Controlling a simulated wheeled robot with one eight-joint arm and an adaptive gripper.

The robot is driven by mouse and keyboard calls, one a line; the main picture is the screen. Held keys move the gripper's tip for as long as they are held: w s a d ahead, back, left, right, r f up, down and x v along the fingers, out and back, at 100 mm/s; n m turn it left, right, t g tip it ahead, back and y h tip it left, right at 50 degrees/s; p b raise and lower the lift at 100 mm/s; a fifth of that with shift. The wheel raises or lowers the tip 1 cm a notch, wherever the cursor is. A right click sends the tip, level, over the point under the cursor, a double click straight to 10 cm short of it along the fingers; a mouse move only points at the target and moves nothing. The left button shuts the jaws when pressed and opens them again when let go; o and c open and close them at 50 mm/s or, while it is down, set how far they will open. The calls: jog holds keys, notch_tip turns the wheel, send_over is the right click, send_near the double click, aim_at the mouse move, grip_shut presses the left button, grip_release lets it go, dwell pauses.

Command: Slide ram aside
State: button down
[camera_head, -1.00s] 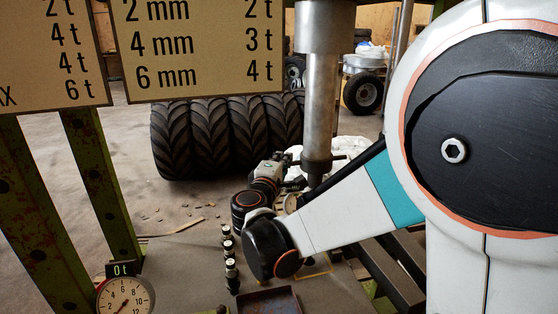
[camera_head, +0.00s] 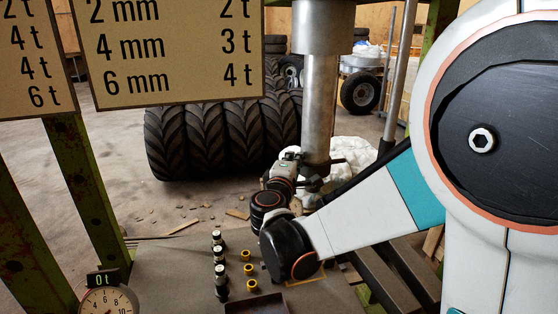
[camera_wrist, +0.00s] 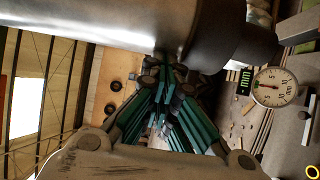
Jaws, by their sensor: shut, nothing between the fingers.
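The ram (camera_head: 320,100) is a thick upright steel cylinder hanging in the press frame, with a wider collar at its top. In the wrist view the ram (camera_wrist: 120,22) runs as a large shiny cylinder across the top. My gripper (camera_head: 312,170) is at the lower end of the ram and appears to touch it. In the wrist view my gripper (camera_wrist: 170,70) shows dark teal fingers brought together, with nothing between them, close against the ram. The exact contact spot is hidden.
Green press posts (camera_head: 90,190) stand at left, with a load sign (camera_head: 180,50) above and a 0 t gauge (camera_head: 108,302) below. Several black-and-white cylinders (camera_head: 219,265) and yellow rings (camera_head: 247,269) stand on the bench.

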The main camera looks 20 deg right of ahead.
jog(key=d, duration=2.1)
jog(key=shift+d, duration=0.15)
jog(key=w+a+p+v, duration=0.1)
jog(key=a+p+v, duration=0.1)
jog(key=v, duration=1.1)
jog(key=shift+w+a, duration=0.2)
